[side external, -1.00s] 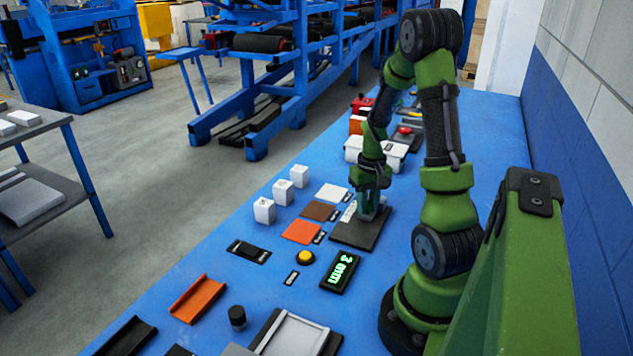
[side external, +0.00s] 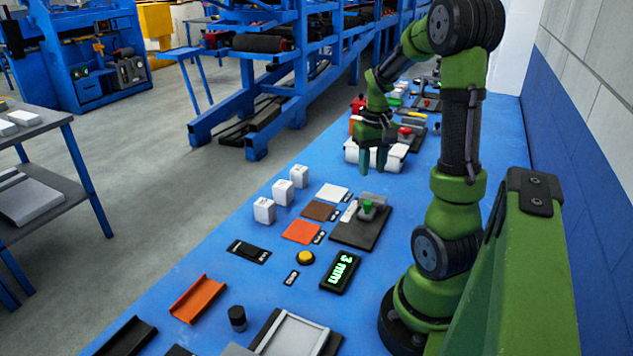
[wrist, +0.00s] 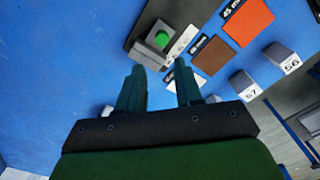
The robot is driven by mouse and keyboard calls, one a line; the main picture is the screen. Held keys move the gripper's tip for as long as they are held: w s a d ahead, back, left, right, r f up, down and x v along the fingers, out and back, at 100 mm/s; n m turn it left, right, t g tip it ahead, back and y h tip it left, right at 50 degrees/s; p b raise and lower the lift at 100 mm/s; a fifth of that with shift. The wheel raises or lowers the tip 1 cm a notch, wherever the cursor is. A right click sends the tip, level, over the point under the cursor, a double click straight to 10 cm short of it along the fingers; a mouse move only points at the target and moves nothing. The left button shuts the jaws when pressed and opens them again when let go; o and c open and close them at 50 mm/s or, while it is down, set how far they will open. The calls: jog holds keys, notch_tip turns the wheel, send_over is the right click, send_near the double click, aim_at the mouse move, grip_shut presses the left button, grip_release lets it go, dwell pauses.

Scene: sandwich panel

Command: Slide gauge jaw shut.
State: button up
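The gauge (side external: 352,233) is a dark plate on the blue bench with a grey jaw block, a green knob (side external: 368,206) and a pale scale strip (side external: 349,211). In the wrist view the green knob (wrist: 161,39) shows at the top, beyond my fingertips. My gripper (side external: 374,168) is open and empty, raised above the bench and behind the gauge in the side view. In the wrist view my gripper (wrist: 159,72) has a clear gap between its fingers. I cannot tell whether the jaw is fully shut.
An orange sample (side external: 301,232), a brown sample (side external: 319,210) and a white sample (side external: 331,192) lie left of the gauge. White blocks (side external: 282,192) stand beyond them. A display (side external: 341,271) reads 3 mm, near a yellow button (side external: 305,258). A white box (side external: 395,158) stands behind.

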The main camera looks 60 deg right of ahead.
notch_tip(320, 180, up, 6)
jog(key=shift+f, duration=0.2)
jog(key=w+a+r+t, duration=0.1)
jog(key=w+a+t, duration=0.15)
jog(key=a, duration=0.55)
jog(key=w+a+r+t, duration=0.1)
jog(key=w+a+t, duration=0.15)
jog(key=a, duration=0.65)
jog(key=s+a+r+n+t+y, duration=0.2)
jog(key=a+n, duration=0.3)
jog(key=a, duration=0.8)
jog(key=shift+a+r, duration=0.15)
jog(key=shift+r, duration=0.2)
